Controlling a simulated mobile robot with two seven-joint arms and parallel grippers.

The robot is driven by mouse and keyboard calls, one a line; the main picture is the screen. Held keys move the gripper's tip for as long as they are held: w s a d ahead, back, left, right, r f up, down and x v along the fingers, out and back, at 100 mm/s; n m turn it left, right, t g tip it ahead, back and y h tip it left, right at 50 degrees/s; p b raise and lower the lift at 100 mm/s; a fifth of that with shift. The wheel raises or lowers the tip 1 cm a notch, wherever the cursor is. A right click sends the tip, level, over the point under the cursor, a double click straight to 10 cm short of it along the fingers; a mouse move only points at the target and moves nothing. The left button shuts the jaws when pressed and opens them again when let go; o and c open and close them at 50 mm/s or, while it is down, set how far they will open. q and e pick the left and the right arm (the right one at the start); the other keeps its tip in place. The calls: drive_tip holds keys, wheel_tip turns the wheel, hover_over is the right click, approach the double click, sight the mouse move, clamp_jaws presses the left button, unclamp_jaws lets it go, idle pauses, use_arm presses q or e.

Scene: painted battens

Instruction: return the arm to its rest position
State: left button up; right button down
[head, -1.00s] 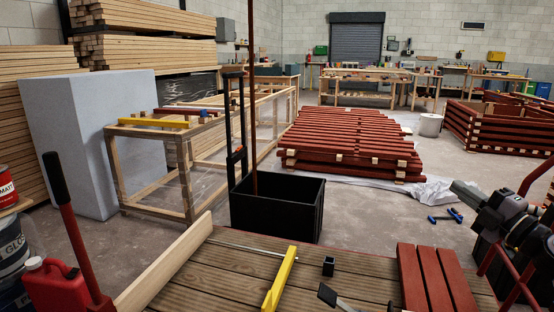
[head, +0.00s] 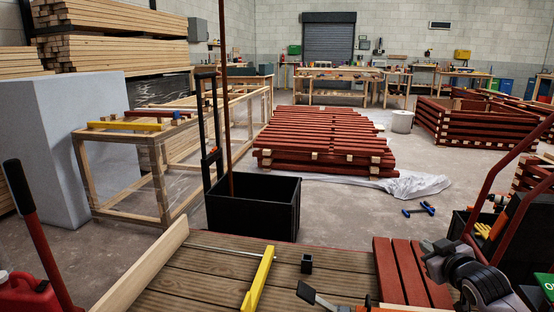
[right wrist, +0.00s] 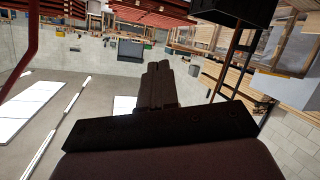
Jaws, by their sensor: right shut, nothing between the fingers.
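My right gripper (head: 430,247) shows at the lower right of the head view, above the right end of the wooden deck, near the red-painted battens (head: 402,270). Its fingers are together with nothing between them. In the right wrist view the closed fingers (right wrist: 158,82) stand in the middle, and the room behind appears upside down. My left gripper is not in view.
Red tubular frames (head: 505,175) stand close beside my right arm. A yellow tool (head: 258,280) and a small black cup (head: 307,263) are on the deck (head: 205,270). A black bin (head: 250,215) stands beyond it. Open floor (head: 345,220) lies behind the deck.

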drive_tip(key=s+a+f+n+g+y, duration=0.1)
drive_tip(key=s+a+f+y, duration=0.3)
drive_tip(key=s+a, duration=0.75)
drive_tip(key=s+a+f+g+y, duration=0.1)
drive_tip(key=s+a+f+y, duration=0.25)
drive_tip(key=s+a, duration=0.85)
drive_tip(key=s+a+r+m+y, duration=0.1)
drive_tip(key=s+a+r+m, duration=0.2)
drive_tip(key=a, duration=0.5)
use_arm(q)
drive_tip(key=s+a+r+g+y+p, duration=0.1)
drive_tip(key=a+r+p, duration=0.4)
drive_tip(key=p, duration=1.2)
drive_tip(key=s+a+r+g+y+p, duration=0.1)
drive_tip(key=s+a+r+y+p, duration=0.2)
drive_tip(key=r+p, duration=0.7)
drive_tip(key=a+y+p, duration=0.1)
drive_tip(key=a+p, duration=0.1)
drive_tip(key=p, duration=0.5)
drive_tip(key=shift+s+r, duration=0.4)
use_arm(e)
drive_tip(key=s+d+r+g+h, duration=0.1)
drive_tip(key=s+d+r+h, duration=0.1)
drive_tip(key=d+r, duration=0.3)
drive_tip(key=s+d+r+n+g+h, duration=0.1)
drive_tip(key=d+r, duration=0.4)
drive_tip(key=r, duration=0.5)
drive_tip(key=shift+s+d+r+h, duration=0.15)
drive_tip(key=shift+s+r+h, duration=0.2)
drive_tip(key=shift+s+h, duration=0.6)
